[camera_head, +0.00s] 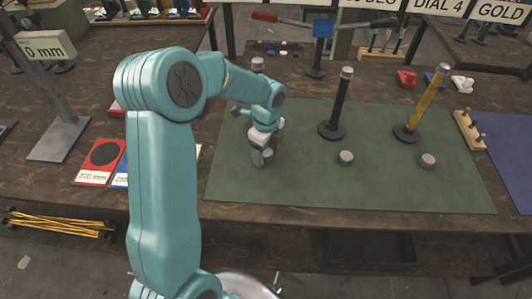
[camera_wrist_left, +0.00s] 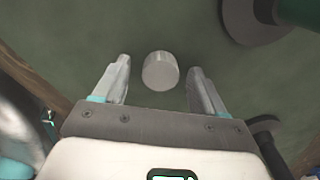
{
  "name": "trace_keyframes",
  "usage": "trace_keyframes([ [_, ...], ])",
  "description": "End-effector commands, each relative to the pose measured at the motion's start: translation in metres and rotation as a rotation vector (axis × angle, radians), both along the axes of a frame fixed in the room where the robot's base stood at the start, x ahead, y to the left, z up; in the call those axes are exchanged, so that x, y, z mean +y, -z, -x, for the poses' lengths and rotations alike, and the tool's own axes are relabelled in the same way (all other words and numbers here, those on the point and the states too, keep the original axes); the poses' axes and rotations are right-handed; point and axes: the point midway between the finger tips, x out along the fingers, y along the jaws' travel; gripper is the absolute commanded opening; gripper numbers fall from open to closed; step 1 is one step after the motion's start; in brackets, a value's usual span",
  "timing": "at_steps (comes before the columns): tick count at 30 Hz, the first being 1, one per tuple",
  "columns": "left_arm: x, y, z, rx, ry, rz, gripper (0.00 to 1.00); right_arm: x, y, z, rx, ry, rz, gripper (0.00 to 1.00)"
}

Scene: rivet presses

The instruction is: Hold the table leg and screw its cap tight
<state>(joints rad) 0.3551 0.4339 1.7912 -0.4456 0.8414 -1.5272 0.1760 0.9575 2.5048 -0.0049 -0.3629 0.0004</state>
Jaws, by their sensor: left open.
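My left gripper (camera_head: 260,158) is open, pointing down over the green mat (camera_head: 300,190). In the left wrist view, a grey round cap (camera_wrist_left: 160,71) lies between and slightly beyond the open fingers (camera_wrist_left: 159,80), touching neither. In the head view that cap (camera_head: 268,155) is partly hidden by the gripper. A leg with a grey top (camera_head: 258,64) stands behind my left arm, mostly hidden; a dark green post on a round base (camera_wrist_left: 250,20) shows in the wrist view. A black leg (camera_head: 341,104) and a yellow leg (camera_head: 425,104) stand on round black bases. My right gripper is not in view.
Two more grey caps (camera_head: 346,158) (camera_head: 427,160) lie on the mat. A wooden peg rack (camera_head: 467,130) stands right, beside a blue mat (camera_head: 505,150). A red-handled tool on a stand (camera_head: 320,45) is behind. Red and blue cards lie left. The mat's front is clear.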

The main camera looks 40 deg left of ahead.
Motion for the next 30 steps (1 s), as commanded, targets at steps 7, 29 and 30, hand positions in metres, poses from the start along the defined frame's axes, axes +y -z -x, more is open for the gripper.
trace_keyframes([
  [7, 0.0, 0.0, 0.0, 0.0, 0.0, 0.0, 0.22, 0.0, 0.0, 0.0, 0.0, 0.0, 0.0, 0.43],
  [29, 0.0, -0.04, -0.001, -0.005, 0.001, -0.002, 0.12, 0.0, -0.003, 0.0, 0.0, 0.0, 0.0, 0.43],
  [30, 0.0, -0.05, -0.001, -0.006, 0.0, -0.003, 0.12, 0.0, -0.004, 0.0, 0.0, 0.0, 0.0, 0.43],
])
